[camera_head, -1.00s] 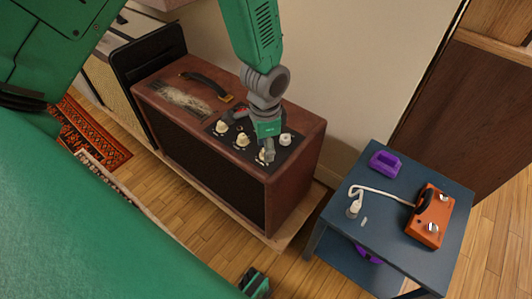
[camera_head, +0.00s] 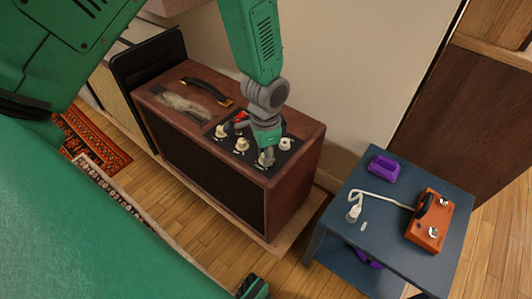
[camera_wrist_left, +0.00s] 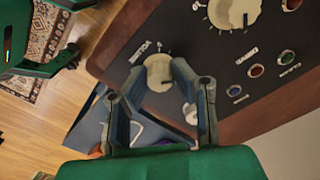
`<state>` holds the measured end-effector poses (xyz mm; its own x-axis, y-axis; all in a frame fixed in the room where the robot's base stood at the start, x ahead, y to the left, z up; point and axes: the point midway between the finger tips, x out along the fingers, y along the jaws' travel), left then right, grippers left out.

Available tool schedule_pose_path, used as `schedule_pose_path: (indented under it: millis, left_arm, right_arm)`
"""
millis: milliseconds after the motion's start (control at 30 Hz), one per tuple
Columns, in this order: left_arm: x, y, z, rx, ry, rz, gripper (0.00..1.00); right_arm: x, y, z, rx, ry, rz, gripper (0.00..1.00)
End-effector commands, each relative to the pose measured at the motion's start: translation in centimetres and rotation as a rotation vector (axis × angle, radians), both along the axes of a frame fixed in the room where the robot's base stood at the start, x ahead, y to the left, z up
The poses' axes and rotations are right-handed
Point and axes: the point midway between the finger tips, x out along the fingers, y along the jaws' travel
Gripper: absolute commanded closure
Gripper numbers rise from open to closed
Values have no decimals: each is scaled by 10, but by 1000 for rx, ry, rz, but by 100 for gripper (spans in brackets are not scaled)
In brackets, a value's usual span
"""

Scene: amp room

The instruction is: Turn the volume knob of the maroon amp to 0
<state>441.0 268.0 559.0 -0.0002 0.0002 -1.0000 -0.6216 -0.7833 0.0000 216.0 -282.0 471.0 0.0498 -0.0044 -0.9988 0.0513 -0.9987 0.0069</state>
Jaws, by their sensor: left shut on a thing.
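The maroon amp (camera_head: 293,196) stands on the floor against the wall, with a black control panel on top. Its volume knob (camera_wrist_left: 158,72), cream-coloured and beside the printed word "VOLUME", shows between the fingers in the left wrist view. My left gripper (camera_head: 267,158) reaches down to the panel's near right end. In the left wrist view the left gripper (camera_wrist_left: 157,78) is shut on the volume knob, one finger on each side. In the head view the gripper mostly hides this knob. The knob's exact setting is not readable.
Other cream knobs (camera_head: 242,145) and a white knob (camera_head: 286,144) sit close to the gripper on the panel. A blue table (camera_head: 335,236) at right carries an orange pedal (camera_head: 426,222) and a purple object (camera_head: 384,168). A wall is close behind the amp.

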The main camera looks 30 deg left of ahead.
Motion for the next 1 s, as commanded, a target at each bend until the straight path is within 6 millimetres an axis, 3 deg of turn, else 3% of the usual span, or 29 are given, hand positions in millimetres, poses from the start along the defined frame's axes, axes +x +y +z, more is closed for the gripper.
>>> schedule_pose_path:
  millis: [267,1000]
  left_arm:
    - [-1,1,4,2,4,166,100]
    - [-2,1,3,3,4,863,100]
  right_arm:
    - [0,0,29,0,0,0,60]
    - [0,0,100,0,0,0,60]
